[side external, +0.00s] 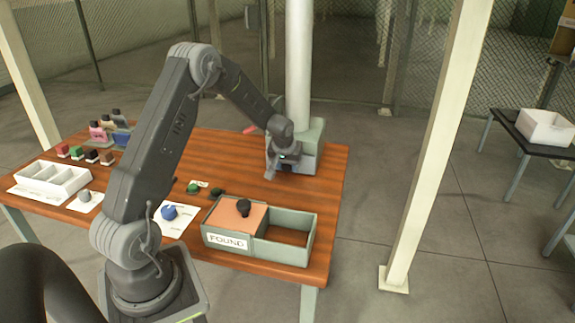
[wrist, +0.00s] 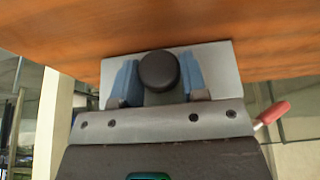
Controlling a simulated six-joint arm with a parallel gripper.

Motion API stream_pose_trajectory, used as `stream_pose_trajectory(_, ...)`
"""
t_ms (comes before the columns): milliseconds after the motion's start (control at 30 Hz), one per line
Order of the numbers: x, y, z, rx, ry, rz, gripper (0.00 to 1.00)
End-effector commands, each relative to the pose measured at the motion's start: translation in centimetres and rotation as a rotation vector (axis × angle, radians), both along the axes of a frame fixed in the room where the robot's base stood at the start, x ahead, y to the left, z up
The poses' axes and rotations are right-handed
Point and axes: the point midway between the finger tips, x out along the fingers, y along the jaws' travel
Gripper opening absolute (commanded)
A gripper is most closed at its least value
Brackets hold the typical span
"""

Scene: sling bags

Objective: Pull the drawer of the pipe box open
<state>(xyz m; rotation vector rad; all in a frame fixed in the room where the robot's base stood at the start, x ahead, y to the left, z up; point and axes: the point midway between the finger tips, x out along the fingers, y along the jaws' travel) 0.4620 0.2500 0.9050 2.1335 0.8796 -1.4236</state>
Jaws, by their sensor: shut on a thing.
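The pipe box (side external: 312,140) is a grey-green box at the foot of the white pipe, at the table's far right corner. My gripper (side external: 284,164) is at its near left side. In the wrist view, the blue fingers of my gripper (wrist: 159,85) stand on either side of a round black knob (wrist: 158,70) and are shut on it. A pale grey panel (wrist: 222,68) lies behind the knob and fingers. My gripper partly hides the box in the side view, and I cannot tell how far its drawer is out.
A FOUND box (side external: 287,251) with a brown lid (side external: 225,216) stands at the table's front right. A white divided tray (side external: 50,180) and several small items are at left. A red handle-like piece (wrist: 272,112) shows beside my gripper. The wooden table between (side external: 215,155) is mostly clear.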

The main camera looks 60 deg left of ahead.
Motion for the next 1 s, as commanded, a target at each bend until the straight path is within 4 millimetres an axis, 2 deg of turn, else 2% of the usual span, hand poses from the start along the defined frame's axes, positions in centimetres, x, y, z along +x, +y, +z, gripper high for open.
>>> stream_pose_trajectory(33,0.0,0.0,0.0,0.0,0.0,0.0,0.12)
stream_pose_trajectory(167,0.0,0.0,0.0,0.0,0.0,0.0,0.0)
stream_pose_trajectory(333,-0.5,-0.6,0.1,0.001,0.001,0.0,0.0)
stream_pose_trajectory(600,-3.2,-3.2,0.0,0.002,0.002,0.0,0.0)
stream_pose_trajectory(933,-3.4,-3.5,0.0,0.002,0.002,0.001,0.0)
stream_pose_trajectory(967,-3.4,-3.5,0.0,0.003,0.002,0.0,0.42)
stream_pose_trajectory(1000,-3.4,-3.4,0.0,0.003,0.002,0.0,0.46)
